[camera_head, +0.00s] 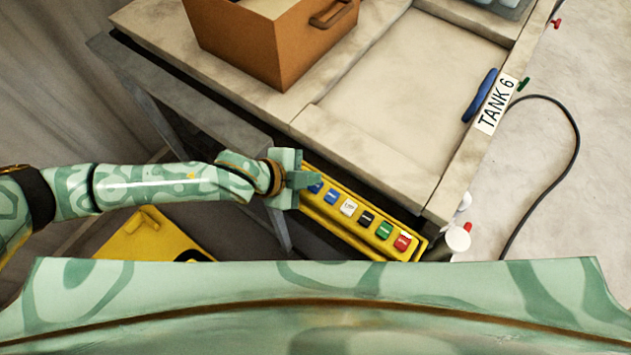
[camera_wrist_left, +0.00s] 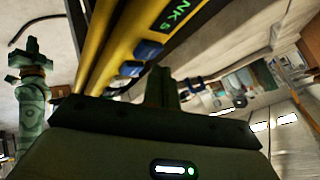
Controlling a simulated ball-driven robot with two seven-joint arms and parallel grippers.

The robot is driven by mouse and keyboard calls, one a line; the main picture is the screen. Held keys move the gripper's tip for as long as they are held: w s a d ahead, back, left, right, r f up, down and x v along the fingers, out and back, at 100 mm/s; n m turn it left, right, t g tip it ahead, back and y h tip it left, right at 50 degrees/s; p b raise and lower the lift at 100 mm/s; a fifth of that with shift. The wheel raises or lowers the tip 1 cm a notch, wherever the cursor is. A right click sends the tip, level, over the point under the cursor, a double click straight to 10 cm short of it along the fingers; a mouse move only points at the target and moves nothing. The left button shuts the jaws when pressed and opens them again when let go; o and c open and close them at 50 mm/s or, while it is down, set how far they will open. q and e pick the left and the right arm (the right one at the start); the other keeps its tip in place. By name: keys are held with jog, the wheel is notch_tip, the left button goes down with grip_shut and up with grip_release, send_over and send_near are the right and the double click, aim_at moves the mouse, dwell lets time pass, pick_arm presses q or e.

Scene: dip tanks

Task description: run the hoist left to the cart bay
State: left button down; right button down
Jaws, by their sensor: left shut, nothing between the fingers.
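A yellow control box (camera_head: 335,213) with a row of coloured buttons lies beside the pale bench. From its upper left end come blue buttons, a white one marked UP (camera_head: 348,207), then black, green and red. My left gripper (camera_head: 308,180) is shut and empty, its fingertips at the blue button at the upper left end; I cannot tell whether they touch it. In the left wrist view the fingers (camera_wrist_left: 161,86) show just below the yellow box and its blue buttons (camera_wrist_left: 147,50). My right gripper (camera_wrist_left: 30,58) shows small at the left there, its jaw state unclear. I cannot make out the hoist or cart bay.
A brown box (camera_head: 283,45) with a handle stands on the pale bench (camera_head: 375,155). A TANK 6 label (camera_head: 495,105) and a blue handle (camera_head: 480,95) sit at the bench's right edge. A black cable (camera_head: 577,140) loops over the floor. A yellow object (camera_head: 140,232) is below my left arm.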

pick_arm(q)
jog(key=shift+f, duration=0.1)
jog(key=shift+f, duration=0.25)
